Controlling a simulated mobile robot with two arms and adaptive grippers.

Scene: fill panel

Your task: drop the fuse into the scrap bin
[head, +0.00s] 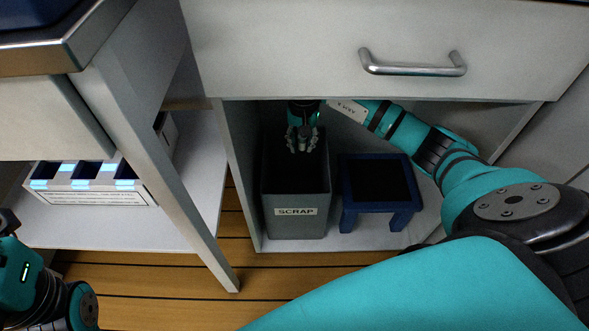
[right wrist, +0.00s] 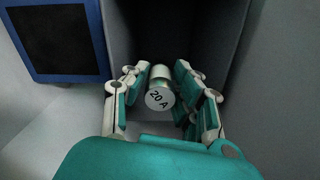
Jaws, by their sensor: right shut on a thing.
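The fuse (right wrist: 160,94) is a small pale cylinder with a silver end marked "20 A", seen in the right wrist view. My right gripper (head: 302,146) is shut on it, with a finger on each side. In the head view the fuse cannot be made out between the fingers. The scrap bin (head: 296,228) is a tall grey open box labelled "SCRAP", standing in the open space under the drawer. My right gripper points down above its opening. The bin's dark inside (right wrist: 178,35) lies behind the fuse in the right wrist view.
A blue stool-like stand (head: 378,212) with a dark top is just right of the bin. A closed drawer (head: 290,50) with a metal handle (head: 412,68) overhangs the bin. At left, a shelf holds a white rack (head: 95,198) with dark slots.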

